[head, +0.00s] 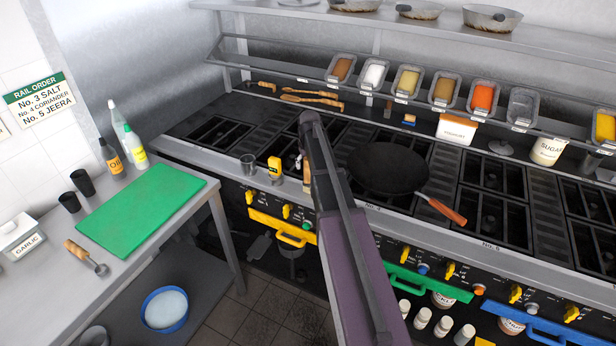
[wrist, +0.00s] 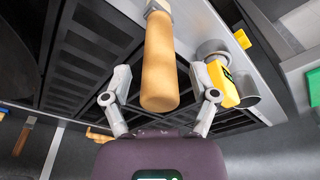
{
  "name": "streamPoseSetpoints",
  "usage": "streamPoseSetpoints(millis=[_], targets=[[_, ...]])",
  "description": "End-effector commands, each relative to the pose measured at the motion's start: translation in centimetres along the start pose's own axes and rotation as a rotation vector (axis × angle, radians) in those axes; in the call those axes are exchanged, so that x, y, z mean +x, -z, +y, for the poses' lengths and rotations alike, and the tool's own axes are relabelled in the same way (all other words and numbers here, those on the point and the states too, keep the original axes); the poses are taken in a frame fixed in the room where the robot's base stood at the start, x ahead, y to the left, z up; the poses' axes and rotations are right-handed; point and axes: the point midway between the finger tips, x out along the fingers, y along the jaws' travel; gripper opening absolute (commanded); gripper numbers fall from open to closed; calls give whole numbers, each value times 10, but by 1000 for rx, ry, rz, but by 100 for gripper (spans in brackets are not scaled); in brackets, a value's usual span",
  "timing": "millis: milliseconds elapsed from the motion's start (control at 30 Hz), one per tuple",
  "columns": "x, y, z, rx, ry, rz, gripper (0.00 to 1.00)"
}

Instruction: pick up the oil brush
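A thick wooden handle (wrist: 160,60), which looks like the oil brush's, stands between the fingers of my gripper (wrist: 160,75) in the wrist view. The fingers are open, with a visible gap on each side of the handle. Its far end meets a pale collar at the top of the picture; no bristles show. In the head view a small part of the wooden handle (head: 307,187) shows beside my arm at the stove's front edge. My arm hides most of it and most of the gripper there.
A metal cup (head: 248,164) and a yellow item (head: 274,168) stand left of the handle, close to my right finger in the wrist view. A black pan (head: 388,168) sits on the burners to the right. A green board (head: 141,210) lies on the left table.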

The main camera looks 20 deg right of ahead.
Motion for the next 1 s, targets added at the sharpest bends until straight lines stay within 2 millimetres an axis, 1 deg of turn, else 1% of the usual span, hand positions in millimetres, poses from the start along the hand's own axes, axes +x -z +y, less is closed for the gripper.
streamPoseSetpoints(millis=[33, 67, 100, 167, 200, 667, 867, 1000], targets=[[0, 0, 0, 0, 0, 0, 50], [0, 0, 0, 0, 0, 0, 41], [0, 0, 0, 0, 0, 0, 30], [0, 0, 0, 0, 0, 0, 12], [0, 0, 0, 0, 0, 0, 0], [-2, 0, 0, 1, 0, 0, 0], [-10, 1, 1, 1, 0, 0, 0], [-20, 3, 1, 1, 0, 0, 0]])
